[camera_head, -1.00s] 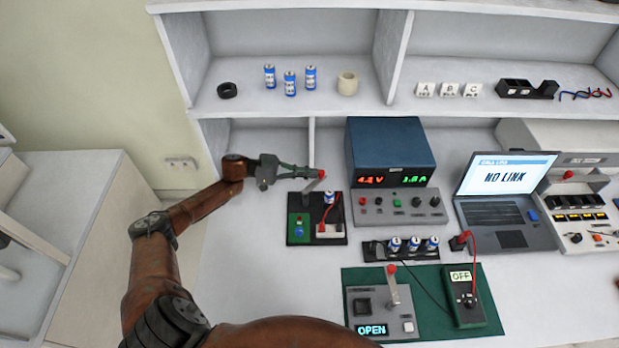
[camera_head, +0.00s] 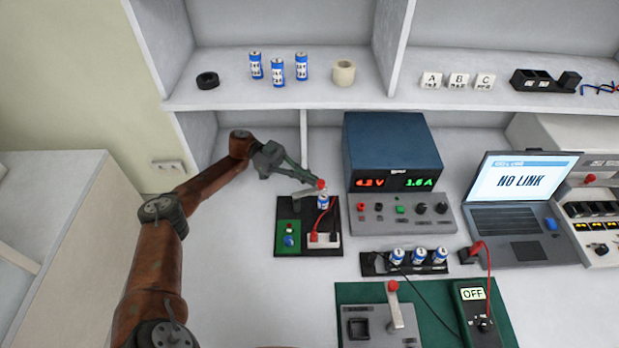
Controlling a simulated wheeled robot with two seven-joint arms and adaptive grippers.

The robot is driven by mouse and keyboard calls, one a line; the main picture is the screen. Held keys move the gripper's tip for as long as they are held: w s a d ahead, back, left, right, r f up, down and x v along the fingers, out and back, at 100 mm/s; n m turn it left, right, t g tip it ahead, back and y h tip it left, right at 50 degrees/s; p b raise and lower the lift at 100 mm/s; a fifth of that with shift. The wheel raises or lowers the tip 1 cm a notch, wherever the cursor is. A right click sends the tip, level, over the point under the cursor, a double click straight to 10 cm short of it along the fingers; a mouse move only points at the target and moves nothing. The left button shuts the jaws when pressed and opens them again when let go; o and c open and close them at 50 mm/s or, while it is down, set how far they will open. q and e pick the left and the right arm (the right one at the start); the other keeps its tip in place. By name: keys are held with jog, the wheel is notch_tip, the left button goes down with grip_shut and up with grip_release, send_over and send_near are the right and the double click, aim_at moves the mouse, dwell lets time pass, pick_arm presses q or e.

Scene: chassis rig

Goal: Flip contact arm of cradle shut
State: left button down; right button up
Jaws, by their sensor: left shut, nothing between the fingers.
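The cradle (camera_head: 283,211) is a dark base on the bench, with a green panel and a white block on its front part. A blue-and-white cell (camera_head: 323,202) stands upright in it. The cradle's grey contact arm (camera_head: 305,193) lies low and slightly tilted near the cell's top, its red knob (camera_head: 320,184) above the cell. I cannot tell whether it touches the cell. My left gripper (camera_head: 314,182) is shut and empty, its fingertips at the red knob, from behind and left. My right gripper is out of view.
A blue power supply (camera_head: 392,150) stands right of the cradle. A rack (camera_head: 375,264) with cells, a green mat (camera_head: 352,291) with a lever device (camera_head: 376,324) and a meter (camera_head: 473,310) lie in front. A laptop (camera_head: 515,190) is at right. Bench left of the cradle is clear.

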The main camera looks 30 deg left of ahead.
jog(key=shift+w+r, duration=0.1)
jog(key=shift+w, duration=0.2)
pick_arm(q)
jog(key=a, duration=0.7)
jog(key=shift+a, duration=0.2)
jog(key=shift+r, duration=0.1)
dwell(0.4)
